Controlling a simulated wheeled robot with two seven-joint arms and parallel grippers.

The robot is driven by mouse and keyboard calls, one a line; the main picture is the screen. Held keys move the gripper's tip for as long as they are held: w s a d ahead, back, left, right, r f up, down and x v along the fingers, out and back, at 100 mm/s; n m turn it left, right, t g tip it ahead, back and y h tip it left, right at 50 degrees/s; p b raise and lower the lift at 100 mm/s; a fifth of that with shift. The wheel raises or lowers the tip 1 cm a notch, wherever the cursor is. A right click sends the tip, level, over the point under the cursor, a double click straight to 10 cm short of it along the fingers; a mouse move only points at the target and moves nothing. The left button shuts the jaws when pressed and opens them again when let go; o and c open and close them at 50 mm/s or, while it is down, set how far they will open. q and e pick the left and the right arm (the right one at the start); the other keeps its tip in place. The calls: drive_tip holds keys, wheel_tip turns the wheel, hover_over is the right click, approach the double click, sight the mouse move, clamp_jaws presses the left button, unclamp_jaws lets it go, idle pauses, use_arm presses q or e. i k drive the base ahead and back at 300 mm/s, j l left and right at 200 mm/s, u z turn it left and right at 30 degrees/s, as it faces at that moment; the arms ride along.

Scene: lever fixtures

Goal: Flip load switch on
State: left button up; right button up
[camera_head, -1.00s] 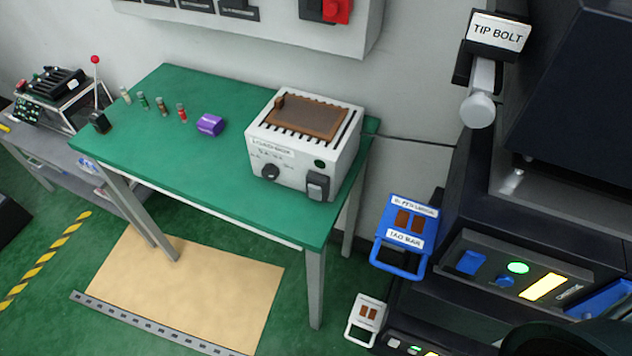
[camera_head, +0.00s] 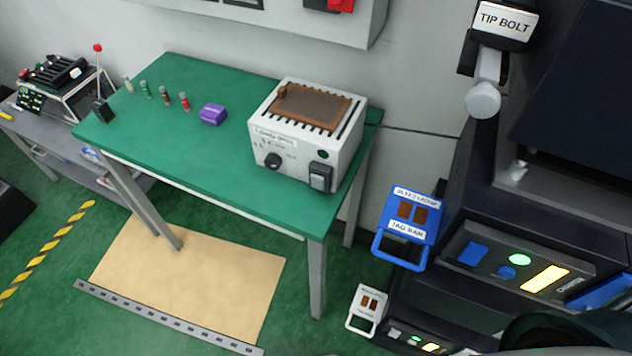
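The white load box (camera_head: 300,135) with a brown slotted top stands at the right end of the green table (camera_head: 190,150). Its front has a round black knob (camera_head: 272,160), a dark green round spot (camera_head: 323,154) and a grey rocker switch in a dark frame (camera_head: 320,177) at the lower right. I cannot tell from here which way the rocker is tipped. Neither of my grippers is in view.
A dark machine (camera_head: 530,240) with a blue handled unit (camera_head: 408,228) stands at right. A tan mat (camera_head: 190,280) covers the floor in front.

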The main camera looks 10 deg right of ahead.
sight(317, 182)
drive_tip(key=k+j, duration=0.1)
drive_tip(key=j, duration=0.25)
drive_tip(key=k+j, duration=0.1)
drive_tip(key=j, duration=0.3)
drive_tip(key=k+j+z, duration=0.1)
drive_tip(key=j, duration=0.25)
drive_tip(key=k+j, duration=0.15)
drive_tip(key=j, duration=0.25)
drive_tip(key=k+j+z, duration=0.1)
drive_tip(key=j, duration=0.25)
drive_tip(key=k+j, duration=0.15)
drive_tip(key=j, duration=0.2)
